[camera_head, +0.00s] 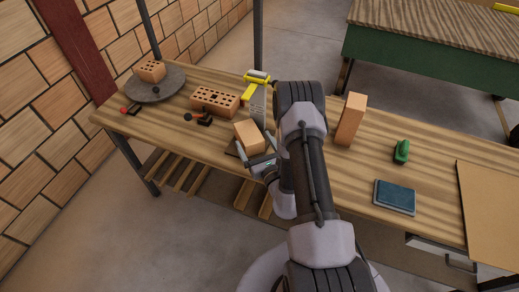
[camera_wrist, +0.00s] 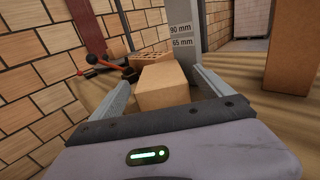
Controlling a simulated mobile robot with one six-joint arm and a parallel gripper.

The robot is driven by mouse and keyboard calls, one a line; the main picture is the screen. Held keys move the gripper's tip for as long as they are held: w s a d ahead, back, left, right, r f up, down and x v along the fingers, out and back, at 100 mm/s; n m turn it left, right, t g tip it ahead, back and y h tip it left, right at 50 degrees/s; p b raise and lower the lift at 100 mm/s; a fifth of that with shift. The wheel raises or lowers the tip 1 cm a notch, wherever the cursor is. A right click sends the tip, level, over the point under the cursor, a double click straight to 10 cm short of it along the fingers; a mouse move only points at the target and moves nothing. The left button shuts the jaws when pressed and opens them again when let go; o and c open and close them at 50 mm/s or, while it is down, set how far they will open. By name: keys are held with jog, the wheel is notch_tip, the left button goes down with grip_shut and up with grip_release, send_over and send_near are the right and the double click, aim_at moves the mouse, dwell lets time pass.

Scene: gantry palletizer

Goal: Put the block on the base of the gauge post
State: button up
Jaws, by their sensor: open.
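The tan block (camera_head: 249,136) sits at the foot of the gauge post (camera_head: 257,103), on the side nearer me. In the wrist view the block (camera_wrist: 163,86) lies between my two fingers. My gripper (camera_wrist: 160,74) is open, with a finger on each side of the block; a gap shows on the left side, and contact on the right is unclear. The grey post (camera_wrist: 181,30) rises just behind the block and carries 90 mm and 65 mm labels. The post's base is mostly hidden, so I cannot tell whether the block rests on it.
A perforated brick (camera_head: 215,100) and a black clamp-like tool (camera_head: 203,118) lie left of the post. A round grey plate (camera_head: 156,86) bears a small brick (camera_head: 150,71). An upright tan brick (camera_head: 350,119), green object (camera_head: 401,151) and blue pad (camera_head: 395,197) stand right.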

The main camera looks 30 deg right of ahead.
jog(key=s, duration=0.6)
jog(key=shift+a, duration=0.35)
jog(key=w+a+r+n+g+y, duration=0.1)
jog(key=a+r+n+g+y, duration=0.2)
jog(key=a+r+n+y, duration=1.3)
jog(key=s+a+r+n+g+y, duration=0.1)
jog(key=s+a+r+n+g, duration=0.4)
jog(key=s+a+g, duration=0.25)
jog(key=s+a+r+n+g+y, duration=0.1)
jog(key=s+a+r+n+g, duration=0.45)
jog(key=s+a+g, duration=0.2)
jog(key=s+d+f+n+h, duration=0.3)
jog(key=s+d+n+h, duration=0.15)
jog(key=s+h, duration=0.45)
jog(key=w+d+r+n+t+h, duration=0.2)
jog(key=w+d+r+t+h, duration=0.1)
jog(key=d+r+t+h, duration=0.1)
jog(key=d+r+t, duration=0.1)
jog(key=d+t, duration=0.1)
jog(key=d, duration=0.1)
jog(key=shift+w+d+h, duration=0.2)
jog(key=shift+d+h, duration=0.1)
jog(key=shift+h, duration=0.1)
